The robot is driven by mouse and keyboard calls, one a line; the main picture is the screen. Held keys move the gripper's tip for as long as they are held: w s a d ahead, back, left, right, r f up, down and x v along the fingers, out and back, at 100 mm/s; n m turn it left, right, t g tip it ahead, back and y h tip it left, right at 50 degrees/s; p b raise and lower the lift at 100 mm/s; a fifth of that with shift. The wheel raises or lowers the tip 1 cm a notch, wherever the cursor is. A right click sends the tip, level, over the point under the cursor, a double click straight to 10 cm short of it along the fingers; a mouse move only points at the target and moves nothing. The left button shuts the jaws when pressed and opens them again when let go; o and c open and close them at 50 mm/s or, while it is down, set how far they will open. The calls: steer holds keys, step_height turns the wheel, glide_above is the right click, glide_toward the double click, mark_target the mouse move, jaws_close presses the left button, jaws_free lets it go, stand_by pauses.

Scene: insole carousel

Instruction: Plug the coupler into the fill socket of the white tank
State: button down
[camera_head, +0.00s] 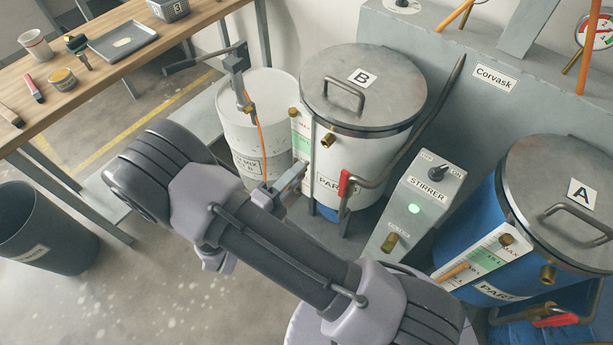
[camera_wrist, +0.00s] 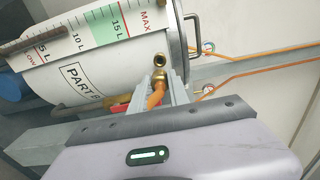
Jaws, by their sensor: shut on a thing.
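The white tank (camera_head: 352,155), marked B, stands at the middle back; its side also shows in the wrist view (camera_wrist: 95,70). Its brass fill socket (camera_head: 328,140) sticks out below the lid, and its open end shows in the wrist view (camera_wrist: 159,60). My gripper (camera_head: 296,176) is just left of and below the socket. In the wrist view my gripper (camera_wrist: 165,97) is shut on the brass coupler (camera_wrist: 161,76), with an orange hose (camera_wrist: 155,97) behind it. The coupler is very close to the socket; I cannot tell whether they touch. In the head view the coupler is not clear.
The white drum (camera_head: 265,115) with a pump stands left of the tank. The red-handled valve (camera_head: 346,183) sits low on the tank. A grey stirrer box (camera_head: 415,205) and the blue tank (camera_head: 500,225) stand right. A workbench (camera_head: 105,85) and bin (camera_head: 45,235) are left.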

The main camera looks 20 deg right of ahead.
steer(key=shift+s, duration=0.2)
steer(key=shift+w+a, duration=0.15)
steer(key=shift+w, duration=0.15)
steer(key=shift+w+d+r+p, duration=0.1)
steer(key=shift+d+r+p, duration=0.1)
steer(key=shift+p, duration=0.3)
steer(key=shift+f+p+x, duration=0.2)
steer(key=shift+p+x, duration=0.3)
steer(key=shift+x, duration=2.25)
steer(key=shift+p, duration=0.55)
steer(key=shift+x, duration=1.4)
steer(key=c, duration=1.2)
jaws_free()
steer(key=shift+d, duration=0.1)
steer(key=shift+o, duration=0.2)
